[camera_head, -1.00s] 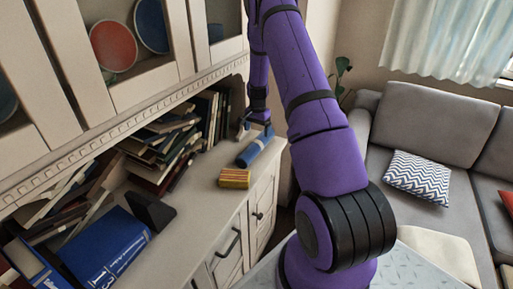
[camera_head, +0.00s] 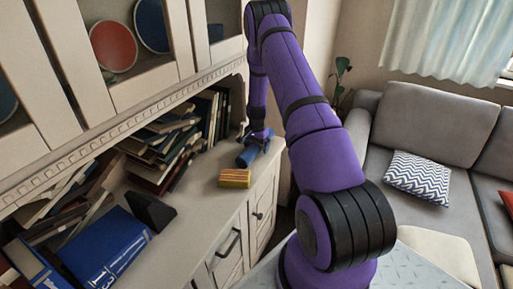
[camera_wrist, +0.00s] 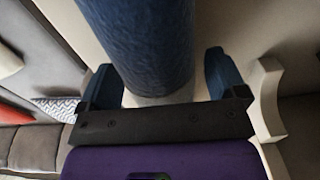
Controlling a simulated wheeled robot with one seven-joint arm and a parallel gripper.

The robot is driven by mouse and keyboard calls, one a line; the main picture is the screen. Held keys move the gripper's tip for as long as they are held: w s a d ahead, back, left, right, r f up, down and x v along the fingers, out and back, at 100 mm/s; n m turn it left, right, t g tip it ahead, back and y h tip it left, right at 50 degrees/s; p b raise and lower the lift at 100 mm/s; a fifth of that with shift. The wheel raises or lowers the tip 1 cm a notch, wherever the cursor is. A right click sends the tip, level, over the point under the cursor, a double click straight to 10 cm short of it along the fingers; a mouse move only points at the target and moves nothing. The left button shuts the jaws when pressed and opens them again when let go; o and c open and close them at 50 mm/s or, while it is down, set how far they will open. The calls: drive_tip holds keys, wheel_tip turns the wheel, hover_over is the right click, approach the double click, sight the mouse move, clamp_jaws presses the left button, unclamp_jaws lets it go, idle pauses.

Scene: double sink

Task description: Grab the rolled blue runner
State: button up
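The rolled blue runner (camera_head: 246,157) lies on the cabinet's counter near its far end, partly hidden behind my gripper in the head view. My gripper (camera_head: 257,139) is low over it. In the wrist view the runner (camera_wrist: 138,38) is a thick blue cylinder running from the top of the picture down between the two fingers. My gripper (camera_wrist: 162,78) is open, with one blue finger on each side of the roll. A small gap shows on the right side; whether the left finger touches the roll I cannot tell.
A yellow and red block (camera_head: 234,178) lies on the counter just in front of the runner. Books (camera_head: 160,150) lean in the cabinet's shelf space to the left. A blue binder (camera_head: 105,250) lies nearer. The grey sofa (camera_head: 435,130) is at the right.

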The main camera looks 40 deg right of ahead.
drive_tip(key=c, duration=1.1)
drive_tip(key=shift+r, duration=0.1)
